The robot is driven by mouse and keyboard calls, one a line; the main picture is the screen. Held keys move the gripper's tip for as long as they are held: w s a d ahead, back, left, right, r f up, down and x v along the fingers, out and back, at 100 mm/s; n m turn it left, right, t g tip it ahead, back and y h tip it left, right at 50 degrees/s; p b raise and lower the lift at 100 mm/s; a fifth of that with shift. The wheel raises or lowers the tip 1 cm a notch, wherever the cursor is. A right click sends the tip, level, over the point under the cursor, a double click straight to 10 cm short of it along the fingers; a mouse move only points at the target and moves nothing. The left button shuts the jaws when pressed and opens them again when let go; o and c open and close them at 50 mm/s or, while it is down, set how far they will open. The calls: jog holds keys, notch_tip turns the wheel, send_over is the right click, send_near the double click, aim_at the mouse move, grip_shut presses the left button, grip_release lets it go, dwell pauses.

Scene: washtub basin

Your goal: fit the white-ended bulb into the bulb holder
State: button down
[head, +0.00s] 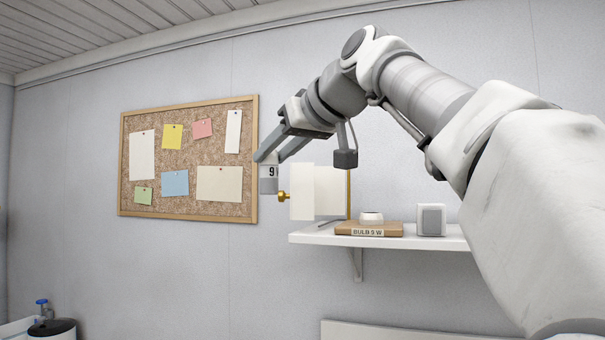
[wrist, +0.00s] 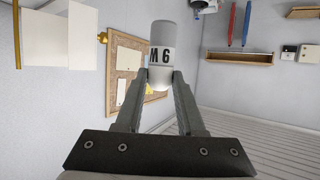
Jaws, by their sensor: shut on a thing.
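My gripper (head: 268,158) is shut on a bulb-like cylinder. In the head view its grey lower part (head: 268,187) hangs below the fingertips, under a pale band marked with a 9. In the wrist view the cylinder (wrist: 162,35) has a grey far end, a dark-lettered band and a whitish end between the fingertips (wrist: 160,78). A wooden block (head: 369,230) labelled "BULB 5 W", with a white ring (head: 371,218) on top, sits on the shelf to the lower right. It may be the bulb holder; I cannot tell surely. The cylinder is apart from it.
White box-like panels (head: 302,190) with a brass knob (head: 284,196) stand between the cylinder and the block. A small grey-white box (head: 431,220) is on the white shelf (head: 325,238) right of the block. A corkboard (head: 190,158) hangs behind at left. Open air lies below the cylinder.

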jog(key=w+d+f+m+t+h, duration=0.15)
jog(key=w+f, duration=0.35)
jog(key=f, duration=0.5)
jog(key=w+d+f+m+h, duration=0.1)
jog(key=w+f+m+h, duration=0.15)
jog(key=w+f, duration=0.45)
jog(key=w+d+f+m+t+h, duration=0.1)
jog(key=w+f+h, duration=0.15)
jog(key=f, duration=0.95)
jog(key=s+d+f+m+h+b, duration=0.1)
jog(key=s+d+f, duration=0.3)
jog(key=f, duration=0.6)
jog(key=s+d+f+m+h+b, duration=0.2)
jog(key=s+d+f+b, duration=0.1)
jog(key=f, duration=0.8)
jog(key=s+d+f+m+h+b, duration=0.2)
jog(key=s+d+f, duration=0.3)
jog(key=f, duration=0.5)
jog(key=shift+s+d+f+m+g, duration=0.3)
jog(key=shift+s+d+g, duration=0.1)
jog(key=shift+s, duration=0.8)
